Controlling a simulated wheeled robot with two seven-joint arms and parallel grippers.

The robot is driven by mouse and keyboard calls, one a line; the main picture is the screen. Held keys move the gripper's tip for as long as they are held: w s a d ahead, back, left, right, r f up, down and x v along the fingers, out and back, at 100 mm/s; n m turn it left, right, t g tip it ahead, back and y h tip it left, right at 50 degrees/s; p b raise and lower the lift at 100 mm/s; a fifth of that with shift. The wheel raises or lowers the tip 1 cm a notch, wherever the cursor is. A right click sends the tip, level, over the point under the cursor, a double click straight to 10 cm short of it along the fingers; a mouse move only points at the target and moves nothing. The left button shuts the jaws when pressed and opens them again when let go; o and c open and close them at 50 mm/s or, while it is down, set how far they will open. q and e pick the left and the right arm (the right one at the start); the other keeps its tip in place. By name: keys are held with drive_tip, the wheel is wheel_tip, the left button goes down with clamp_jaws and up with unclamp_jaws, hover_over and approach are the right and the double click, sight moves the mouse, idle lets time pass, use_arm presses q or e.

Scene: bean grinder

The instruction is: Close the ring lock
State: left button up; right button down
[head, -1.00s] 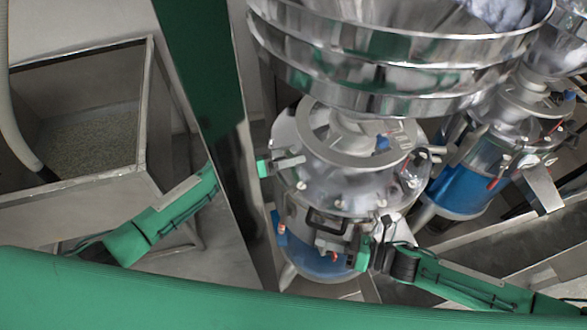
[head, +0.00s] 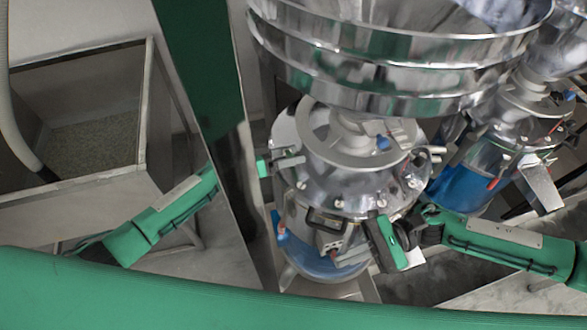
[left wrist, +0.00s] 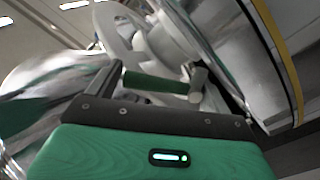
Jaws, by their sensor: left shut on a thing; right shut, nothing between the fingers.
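The ring lock (head: 340,208) is a metal band around the shiny round vessel (head: 360,185), below the big sieve. A dark handle (head: 322,222) shows on the vessel's front. My left gripper (head: 292,161) is at the vessel's upper left edge, shut on a small part there that its fingers mostly hide. In the left wrist view, a pale rounded knob (left wrist: 198,84) shows just beyond the fingers. My right gripper (head: 352,256) is shut and empty at the vessel's lower front right. Whether it touches the vessel I cannot tell.
The wide metal sieve (head: 390,75) overhangs the vessel. A green post (head: 200,70) stands close on its left. A metal bin (head: 100,185) holding grains is at far left. A second machine with a blue band (head: 460,185) stands at right.

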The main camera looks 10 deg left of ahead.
drive_tip(key=w+a+r+m+t, duration=0.3)
drive_tip(key=w+a+m+t, duration=0.95)
drive_tip(key=a+t, duration=0.4)
drive_tip(key=w+d+m+t+h, duration=0.3)
drive_tip(key=w+m+t+h, duration=0.25)
drive_tip(key=m, duration=0.35)
drive_tip(key=s+d+f+m+g+h, duration=0.1)
drive_tip(key=s+d+f+m+h, duration=0.2)
drive_tip(key=f+h, duration=0.25)
drive_tip(key=shift+g, duration=0.3)
drive_tip(key=x, duration=1)
drive_tip(key=shift+w+f, duration=0.15)
